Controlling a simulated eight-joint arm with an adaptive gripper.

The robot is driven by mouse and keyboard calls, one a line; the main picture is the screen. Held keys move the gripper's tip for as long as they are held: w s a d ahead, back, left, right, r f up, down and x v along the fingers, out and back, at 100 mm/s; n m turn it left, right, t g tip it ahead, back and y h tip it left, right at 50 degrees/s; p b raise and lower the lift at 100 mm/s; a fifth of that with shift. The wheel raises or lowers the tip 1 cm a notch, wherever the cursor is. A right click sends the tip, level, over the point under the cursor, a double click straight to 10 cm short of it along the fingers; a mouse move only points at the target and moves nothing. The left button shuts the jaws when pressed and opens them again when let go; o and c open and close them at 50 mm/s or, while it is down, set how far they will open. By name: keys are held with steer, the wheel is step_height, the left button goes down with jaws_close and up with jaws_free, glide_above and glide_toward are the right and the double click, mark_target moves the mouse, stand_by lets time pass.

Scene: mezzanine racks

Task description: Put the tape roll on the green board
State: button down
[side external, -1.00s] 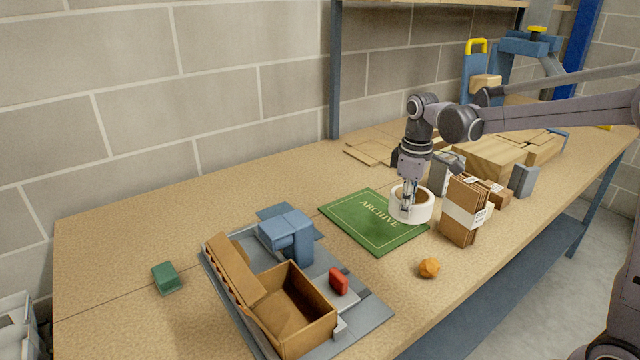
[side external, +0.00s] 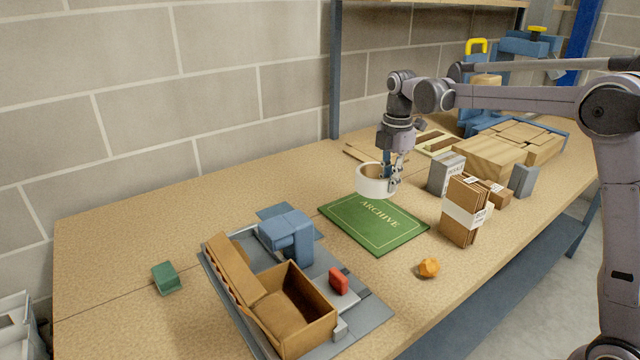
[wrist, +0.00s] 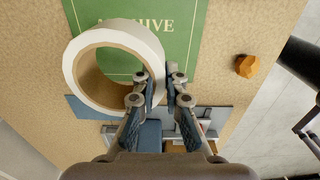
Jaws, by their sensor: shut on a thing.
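The tape roll (side external: 372,181) is a white ring with a tan inside. It also shows in the wrist view (wrist: 92,40). My gripper (side external: 394,183) is shut on the right side of its wall, and one finger is inside the ring. The roll appears held above the back part of the green board (side external: 380,233), which lies flat on the bench and reads "ARCHIVE". In the wrist view the board (wrist: 185,45) is partly hidden behind the roll and my fingers (wrist: 163,95).
An orange lump (side external: 428,267) lies right of the board. A bundle of brown cartons (side external: 461,212) stands to its right. A grey tray (side external: 372,318) with an open brown box (side external: 330,322) and a red piece (side external: 338,281) is in front. A green block (side external: 166,277) lies left.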

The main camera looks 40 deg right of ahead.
steer(key=shift+f, duration=4.3)
steer(key=shift+f, duration=0.15)
steer(key=c, duration=1.4)
jaws_free()
